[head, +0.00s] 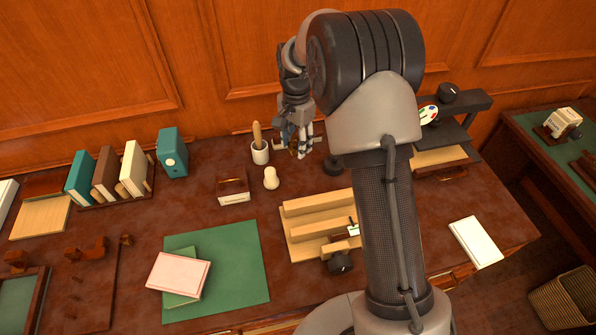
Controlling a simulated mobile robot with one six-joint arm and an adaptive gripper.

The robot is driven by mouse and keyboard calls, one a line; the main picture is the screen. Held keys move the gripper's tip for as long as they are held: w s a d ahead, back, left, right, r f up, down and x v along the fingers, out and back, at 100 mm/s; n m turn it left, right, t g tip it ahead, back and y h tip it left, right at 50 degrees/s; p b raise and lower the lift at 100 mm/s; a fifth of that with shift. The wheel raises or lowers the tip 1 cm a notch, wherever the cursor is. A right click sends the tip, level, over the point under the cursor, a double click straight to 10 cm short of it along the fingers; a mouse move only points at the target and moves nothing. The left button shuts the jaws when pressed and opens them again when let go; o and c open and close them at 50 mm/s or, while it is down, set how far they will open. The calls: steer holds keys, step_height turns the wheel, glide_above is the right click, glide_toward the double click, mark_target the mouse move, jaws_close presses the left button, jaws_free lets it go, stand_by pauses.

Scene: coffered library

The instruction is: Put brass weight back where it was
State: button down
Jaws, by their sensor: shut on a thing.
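My gripper (297,147) is at the back of the desk, just right of a white cup and close to the wall panelling. Its fingers are shut on a small brownish thing, which I take for the brass weight (293,150). The fingers cover most of it, so its shape and whether it touches the desk cannot be told. A pale tan piece (316,141) shows beside and behind the fingers; what it is stays unclear.
The white cup (260,153) holds a brown-handled tool. A cream knob-shaped piece (271,179) and a wooden stepped tray (300,242) stand nearer. Books (132,168) stand at the left. A green mat (240,264) bears a pink book (178,274). My arm hides some desk.

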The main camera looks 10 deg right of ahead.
mark_target(297, 175)
step_height(297, 175, down, 11)
steer(key=b, duration=0.3)
steer(key=shift+d+f, duration=0.1)
steer(key=shift+f, duration=0.1)
steer(key=shift+f, duration=0.1)
steer(key=shift+f, duration=0.15)
steer(key=c, duration=0.9)
jaws_free()
